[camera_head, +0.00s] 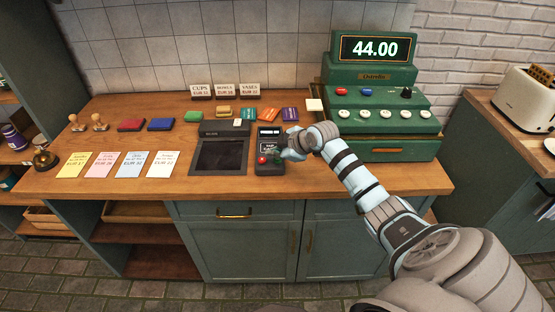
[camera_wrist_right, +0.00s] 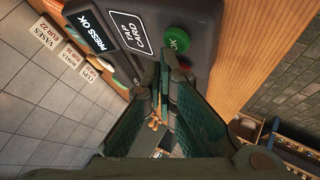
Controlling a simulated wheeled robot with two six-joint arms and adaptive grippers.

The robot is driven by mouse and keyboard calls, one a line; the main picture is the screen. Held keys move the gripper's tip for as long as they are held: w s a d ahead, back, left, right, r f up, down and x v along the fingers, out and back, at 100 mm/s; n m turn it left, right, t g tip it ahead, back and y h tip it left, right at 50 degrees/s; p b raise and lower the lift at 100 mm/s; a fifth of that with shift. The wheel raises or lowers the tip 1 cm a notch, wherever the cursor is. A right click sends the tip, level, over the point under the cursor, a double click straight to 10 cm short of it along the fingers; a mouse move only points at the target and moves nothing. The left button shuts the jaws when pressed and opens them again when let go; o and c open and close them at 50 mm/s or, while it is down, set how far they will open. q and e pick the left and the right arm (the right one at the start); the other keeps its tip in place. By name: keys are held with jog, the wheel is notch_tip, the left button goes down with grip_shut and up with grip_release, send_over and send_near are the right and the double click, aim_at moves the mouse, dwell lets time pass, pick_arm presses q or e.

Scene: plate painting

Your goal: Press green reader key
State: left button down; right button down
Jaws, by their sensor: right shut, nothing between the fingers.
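The card reader (camera_head: 264,183) is a dark upright-faced block on the wooden counter. Its red key (camera_head: 262,160) shows in the head view, while my gripper covers the area of the green key. The green key (camera_wrist_right: 177,38), marked OK, shows in the right wrist view beside a TAP CARD panel (camera_wrist_right: 130,32) and a screen reading PRESS OK (camera_wrist_right: 93,31). My right gripper (camera_head: 284,155) is shut and empty over the reader's right side. In the wrist view its fingertips (camera_wrist_right: 167,60) are close to the green key; I cannot tell whether they touch it. My left gripper is not in view.
A green cash register (camera_head: 380,100) showing 44.00 stands to the right. A dark tray (camera_head: 220,157) lies left of the reader. Price signs (camera_head: 225,91), coloured cards (camera_head: 115,165), stamps (camera_head: 99,122) and ink pads (camera_head: 161,124) cover the counter. Its front strip is clear.

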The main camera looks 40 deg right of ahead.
aim_at(276, 161)
jog(key=shift+f, duration=0.55)
dwell(0.6)
jog(key=shift+r, duration=0.15)
jog(key=shift+r+p, duration=0.7)
jog(key=shift+r, duration=0.1)
notch_tip(276, 161, up, 5)
jog(key=p, duration=0.5)
jog(key=shift+r, duration=0.1)
dwell(0.6)
